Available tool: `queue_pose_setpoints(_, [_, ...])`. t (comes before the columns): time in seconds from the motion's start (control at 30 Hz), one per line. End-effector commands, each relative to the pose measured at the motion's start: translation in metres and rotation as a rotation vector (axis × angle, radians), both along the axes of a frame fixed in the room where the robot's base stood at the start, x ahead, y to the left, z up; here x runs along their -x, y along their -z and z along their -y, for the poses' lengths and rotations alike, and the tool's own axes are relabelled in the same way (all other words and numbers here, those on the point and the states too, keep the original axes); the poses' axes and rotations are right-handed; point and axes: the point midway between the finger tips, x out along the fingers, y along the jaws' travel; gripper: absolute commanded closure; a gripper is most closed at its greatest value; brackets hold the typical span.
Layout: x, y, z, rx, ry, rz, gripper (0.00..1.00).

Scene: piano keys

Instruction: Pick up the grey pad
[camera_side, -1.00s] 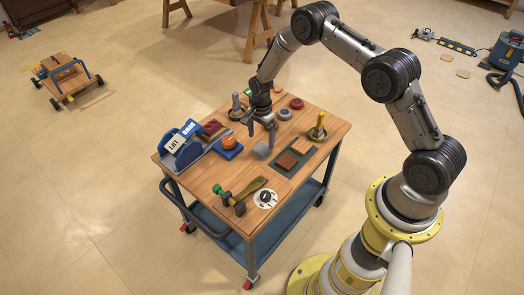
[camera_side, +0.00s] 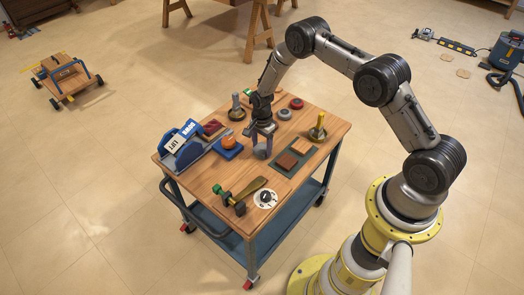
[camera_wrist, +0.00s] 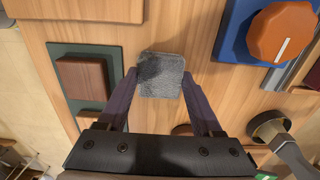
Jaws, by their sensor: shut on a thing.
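The grey pad (camera_wrist: 162,75) is a small, rough-looking square block between my two fingers in the wrist view. My gripper (camera_wrist: 160,85) is shut on it, with one finger against each side. In the side view, my gripper (camera_side: 262,147) points down over the middle of the wooden cart top, and the pad (camera_side: 260,153) shows between the fingertips. I cannot tell whether the pad touches the wood or is just above it.
A blue base with an orange knob (camera_side: 229,143) stands close on the left. A dark green board with brown and orange blocks (camera_side: 287,161) lies to the right. A brass-based post (camera_side: 318,128) stands at the right edge. A white dial (camera_side: 265,198) and a wooden-handled tool (camera_side: 250,188) lie in front.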

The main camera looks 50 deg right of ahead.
Motion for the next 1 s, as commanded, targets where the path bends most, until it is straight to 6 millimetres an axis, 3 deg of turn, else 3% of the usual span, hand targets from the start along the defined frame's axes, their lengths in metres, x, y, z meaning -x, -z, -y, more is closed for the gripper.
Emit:
queue_pose_setpoints(0.03, [0.0, 0.0, 0.0, 0.0, 0.0, 0.0, 0.68])
queue_pose_setpoints(0.13, [0.0, 0.0, 0.0, 0.0, 0.0, 0.0, 0.86])
queue_pose_setpoints(0.57, [0.0, -0.009, 0.0, 0.0, 0.0, 0.001, 0.87])
queue_pose_setpoints(0.73, [0.0, -0.036, 0.0, 0.001, 0.0, 0.004, 0.87])
queue_pose_setpoints(1.0, [0.043, -0.086, -0.007, 0.001, 0.0, 0.003, 0.87])
